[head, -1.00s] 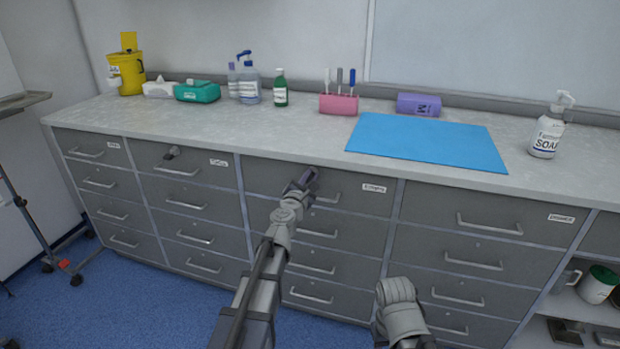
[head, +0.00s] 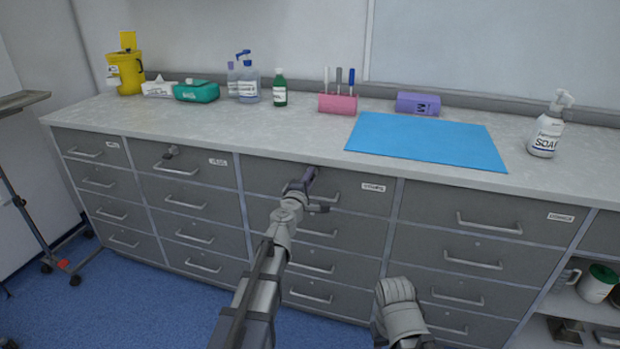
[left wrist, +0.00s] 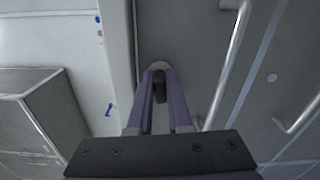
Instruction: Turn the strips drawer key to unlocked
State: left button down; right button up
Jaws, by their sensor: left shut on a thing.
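My left gripper (head: 309,176) is at the top drawer (head: 348,191) of the third column, near the top of its front. In the left wrist view its two purple fingers (left wrist: 160,100) are shut on a dark key (left wrist: 160,86), which sits in a round light lock plate (left wrist: 159,67) on the grey drawer front. In the head view the gripper hides this key and lock. The drawer's label (head: 373,187) is too blurred to read surely.
Another dark key (head: 170,152) sticks out of the second column's top drawer. Metal handles, one (head: 325,197) right beside my left gripper, project from the drawers. The counter (head: 300,140) overhangs just above, with a blue mat (head: 425,140) and bottles on it. All drawers look shut.

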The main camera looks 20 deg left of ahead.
pick_arm(q)
jog(key=shift+m, duration=0.6)
jog(key=c, duration=0.8)
grip_release()
jog(key=shift+c, duration=0.2)
jog(key=s, duration=0.7)
jog(key=shift+s, duration=0.4)
jog(key=shift+a, duration=0.1)
